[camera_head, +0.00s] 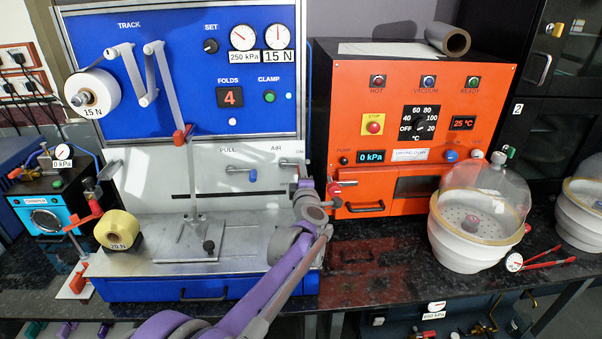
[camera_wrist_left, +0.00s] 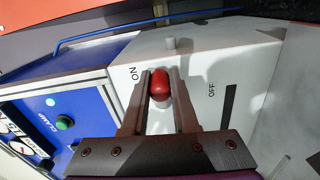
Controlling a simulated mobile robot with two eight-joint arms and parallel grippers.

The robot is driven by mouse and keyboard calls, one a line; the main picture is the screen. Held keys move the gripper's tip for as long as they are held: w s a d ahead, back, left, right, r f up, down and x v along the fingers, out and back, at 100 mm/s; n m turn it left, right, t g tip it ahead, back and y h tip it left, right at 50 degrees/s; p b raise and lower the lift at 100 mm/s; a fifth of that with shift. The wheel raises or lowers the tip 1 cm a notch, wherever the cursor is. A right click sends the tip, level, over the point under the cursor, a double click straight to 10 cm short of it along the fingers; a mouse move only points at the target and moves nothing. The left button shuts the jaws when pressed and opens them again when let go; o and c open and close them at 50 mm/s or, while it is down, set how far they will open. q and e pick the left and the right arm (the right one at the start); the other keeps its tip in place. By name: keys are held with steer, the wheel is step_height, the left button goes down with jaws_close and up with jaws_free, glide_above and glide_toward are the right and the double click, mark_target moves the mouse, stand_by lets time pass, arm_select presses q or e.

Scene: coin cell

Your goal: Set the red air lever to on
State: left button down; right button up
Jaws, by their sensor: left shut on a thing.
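The red air lever's knob (camera_wrist_left: 160,88) shows in the left wrist view, between the two fingers of my left gripper (camera_wrist_left: 160,76). The gripper is shut on it. The knob is nearer the ON mark than the OFF mark on the white panel (camera_wrist_left: 205,60). Its stem is mostly hidden by the knob and fingers. In the head view my left gripper (camera_head: 305,186) is at the right end of the machine's pale panel (camera_head: 150,180), below the AIR and ON marks. I cannot make out the knob clearly there. My right gripper is not in view.
The blue winding machine (camera_head: 180,110) rises behind the panel. A blue-tipped PULL lever (camera_head: 252,176) is left of my gripper. An orange oven (camera_head: 350,110) stands close on the right, with a red-handled fitting (camera_head: 334,188) beside my wrist. A glass bell jar (camera_head: 490,190) is farther right.

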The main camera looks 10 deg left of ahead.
arm_select(q)
steer(key=shift+r+n, duration=0.25)
steer(key=shift+n, duration=0.25)
steer(key=c, duration=0.7)
jaws_free()
steer(key=shift+s, duration=0.1)
steer(key=shift+b+v, duration=0.65)
steer(key=shift+v, duration=4.65)
steer(key=shift+r, duration=0.15)
